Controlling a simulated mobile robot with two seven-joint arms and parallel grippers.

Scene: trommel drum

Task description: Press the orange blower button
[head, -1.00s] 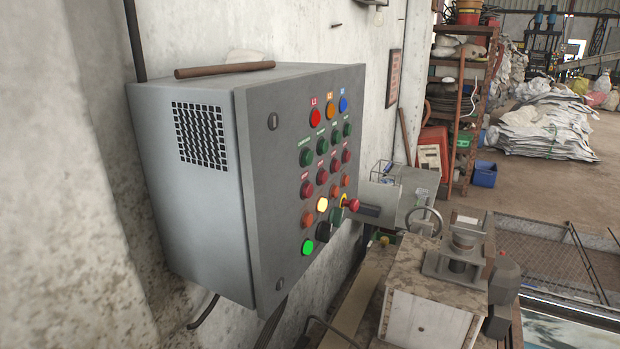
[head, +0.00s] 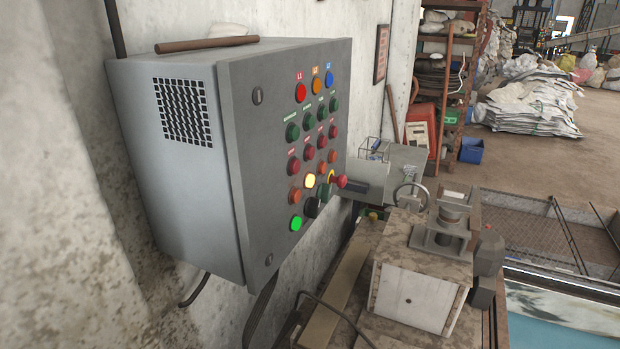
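A grey control box (head: 240,190) is mounted on the pale wall, its button face angled to the right. Below the red, orange and blue lamps are rows of green and red buttons. Lower down is a row of orange buttons, one at its near end (head: 294,195) and others towards the far side (head: 322,168). A button or lamp (head: 310,181) near them glows yellow, and a green one (head: 296,223) is lit. The small labels cannot be read, so I cannot tell which orange button is the blower's. Neither gripper is in view.
A red mushroom knob (head: 340,182) sticks out at the panel's right side. A brown rod (head: 207,44) lies on top of the box. Machinery with a grey motor mount (head: 440,240) stands at lower right. Open floor lies beyond, near sacks (head: 530,105).

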